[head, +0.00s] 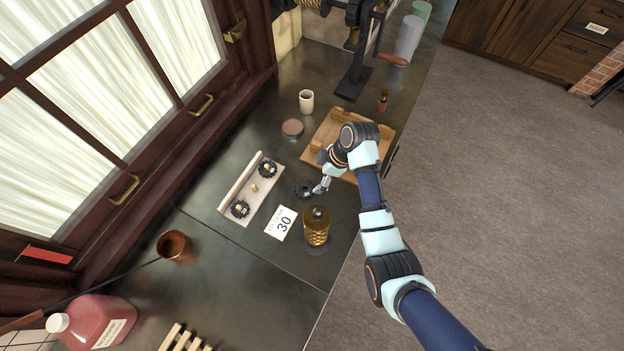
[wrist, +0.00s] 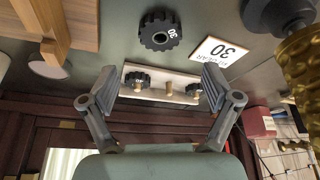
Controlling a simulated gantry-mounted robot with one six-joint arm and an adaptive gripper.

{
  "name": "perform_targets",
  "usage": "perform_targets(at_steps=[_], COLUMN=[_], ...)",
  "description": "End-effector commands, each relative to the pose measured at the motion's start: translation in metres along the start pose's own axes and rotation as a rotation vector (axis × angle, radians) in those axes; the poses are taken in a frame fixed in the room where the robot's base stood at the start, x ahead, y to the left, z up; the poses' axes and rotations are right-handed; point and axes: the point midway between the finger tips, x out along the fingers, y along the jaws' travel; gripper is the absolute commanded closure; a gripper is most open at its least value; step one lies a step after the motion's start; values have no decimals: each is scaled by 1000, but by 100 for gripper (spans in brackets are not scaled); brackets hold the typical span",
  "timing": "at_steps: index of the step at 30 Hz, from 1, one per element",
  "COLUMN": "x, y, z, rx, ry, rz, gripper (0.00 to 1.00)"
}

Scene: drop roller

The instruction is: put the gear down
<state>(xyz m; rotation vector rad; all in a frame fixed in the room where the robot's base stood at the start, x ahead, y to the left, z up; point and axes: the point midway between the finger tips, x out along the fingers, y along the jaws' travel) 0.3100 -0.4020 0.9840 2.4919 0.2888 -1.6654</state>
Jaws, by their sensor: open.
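A dark toothed gear (head: 304,189) lies on the counter, clear of the rack. It shows in the wrist view (wrist: 159,30) with a white number on its face. My gripper (head: 318,188) is just right of it in the head view. In the wrist view my gripper (wrist: 158,82) has its fingers wide apart with nothing between them, and the gear is apart from them. A pale rack (head: 233,196) has a bare middle peg (head: 254,188) and a dark gear on each side, the upper one (head: 268,169) and the lower one (head: 240,208).
A card marked 30 (head: 281,222) lies below the gear. A brass ribbed container (head: 317,228) stands near the counter's front edge. A wooden tray (head: 326,128) lies behind my gripper, with a white cup (head: 306,101) and round brown lid (head: 292,128) nearby.

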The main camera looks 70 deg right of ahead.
Motion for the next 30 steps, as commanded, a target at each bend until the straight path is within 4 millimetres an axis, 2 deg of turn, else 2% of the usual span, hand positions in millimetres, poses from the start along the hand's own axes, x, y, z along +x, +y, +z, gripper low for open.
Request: perform_targets(at_steps=[3, 6, 19, 21, 23, 26, 27, 29, 30], x=[-16, -22, -22, -21, -20, -17, -20, -29, -38], y=[0, 0, 0, -2, -9, -44, -68, -111, -141], z=[0, 0, 0, -6, -25, -94, -129, -178, -206], rx=[-1, -1, -1, -4, -9, -14, -12, 2, 14], ry=[1, 1, 0, 0, -1, 24, 56, 126, 185], rz=[1, 0, 0, 5, 27, 112, 157, 217, 246], gripper=[12, 12, 12, 12, 12, 12, 12, 12, 12])
